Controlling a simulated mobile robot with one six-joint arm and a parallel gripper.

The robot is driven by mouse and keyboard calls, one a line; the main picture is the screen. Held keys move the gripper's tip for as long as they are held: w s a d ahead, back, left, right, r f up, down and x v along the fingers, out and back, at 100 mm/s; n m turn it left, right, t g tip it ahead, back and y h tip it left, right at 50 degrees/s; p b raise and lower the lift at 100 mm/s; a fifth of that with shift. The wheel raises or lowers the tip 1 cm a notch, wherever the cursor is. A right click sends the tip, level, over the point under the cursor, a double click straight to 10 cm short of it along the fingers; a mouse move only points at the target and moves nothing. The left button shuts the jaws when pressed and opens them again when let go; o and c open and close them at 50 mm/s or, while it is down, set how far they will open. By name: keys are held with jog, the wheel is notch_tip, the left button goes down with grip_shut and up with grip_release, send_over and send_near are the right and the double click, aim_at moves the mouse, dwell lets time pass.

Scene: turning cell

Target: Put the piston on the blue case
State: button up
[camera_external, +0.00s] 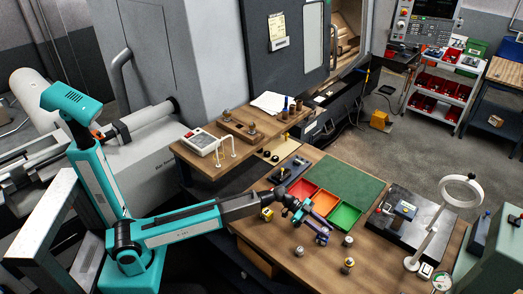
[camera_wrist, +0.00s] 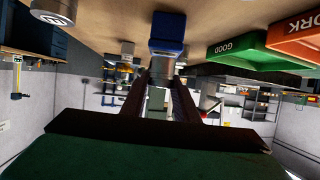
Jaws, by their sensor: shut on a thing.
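The blue case (camera_wrist: 167,34) stands on the table, seen upside down in the wrist view straight beyond my fingertips. In the external view a small blue-violet block (camera_external: 322,238), which looks like this case, is just below and right of my gripper (camera_external: 301,212). In the wrist view my gripper (camera_wrist: 162,82) is shut on a pale grey piece (camera_wrist: 156,99) between its dark fingers, apparently the piston. It is mostly hidden by the fingers. I cannot tell whether it touches the case.
Small metal parts stand nearby: one at the right (camera_external: 348,240), one in front (camera_external: 299,251), and a yellow-marked one (camera_external: 347,264). Red, orange and green bins (camera_external: 345,217) lie behind my gripper. A dark plate (camera_external: 405,222) and a white ring lamp (camera_external: 461,190) stand to the right.

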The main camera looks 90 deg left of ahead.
jog(key=shift+f, duration=0.2)
jog(key=shift+f, duration=0.15)
jog(key=o, duration=1.1)
jog(key=shift+r, duration=0.2)
jog(key=b+v, duration=0.3)
jog(key=v, duration=0.9)
jog(key=shift+f, duration=0.15)
